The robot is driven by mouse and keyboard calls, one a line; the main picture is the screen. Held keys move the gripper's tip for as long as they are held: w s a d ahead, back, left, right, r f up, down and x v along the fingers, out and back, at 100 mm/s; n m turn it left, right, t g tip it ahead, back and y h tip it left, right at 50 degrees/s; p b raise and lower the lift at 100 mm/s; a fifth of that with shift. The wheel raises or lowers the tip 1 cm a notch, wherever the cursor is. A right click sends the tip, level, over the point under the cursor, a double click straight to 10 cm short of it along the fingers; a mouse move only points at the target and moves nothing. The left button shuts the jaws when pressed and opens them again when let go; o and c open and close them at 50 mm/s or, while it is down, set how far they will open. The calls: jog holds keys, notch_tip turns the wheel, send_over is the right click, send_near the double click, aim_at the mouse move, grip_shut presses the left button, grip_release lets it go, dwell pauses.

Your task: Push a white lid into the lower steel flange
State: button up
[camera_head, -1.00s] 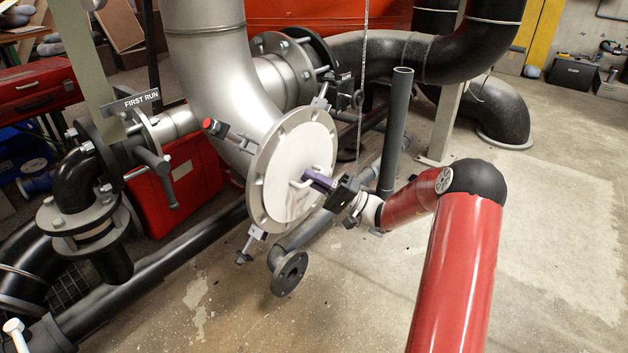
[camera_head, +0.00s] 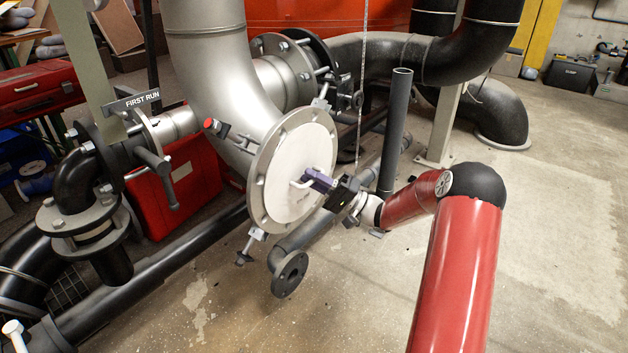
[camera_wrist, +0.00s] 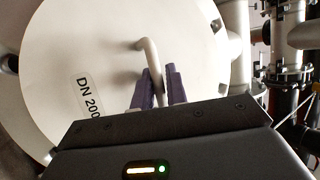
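The white lid (camera_head: 290,190) is a round disc with a bent handle. It sits upright within the ring of the lower steel flange (camera_head: 258,200), at the end of the wide steel elbow. I cannot tell how deep it sits. In the wrist view the lid (camera_wrist: 90,45) fills much of the picture and carries a "DN 200" label. The flange rim (camera_wrist: 232,42) shows at its right. My gripper (camera_head: 318,180) is in front of the lid. Its purple fingers (camera_wrist: 158,85) are closed around the handle (camera_wrist: 153,58), which passes between them.
A grey upright pipe (camera_head: 394,135) stands close behind my wrist. A small dark flanged pipe end (camera_head: 290,273) is below. The floor at the right is open.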

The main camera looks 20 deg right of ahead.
jog(key=o, duration=0.4)
jog(key=shift+r, duration=0.1)
jog(key=shift+s+f, duration=0.1)
jog(key=shift+f, duration=0.1)
jog(key=v, duration=0.7)
jog(key=shift+s+d, duration=0.1)
jog(key=shift+d, duration=0.2)
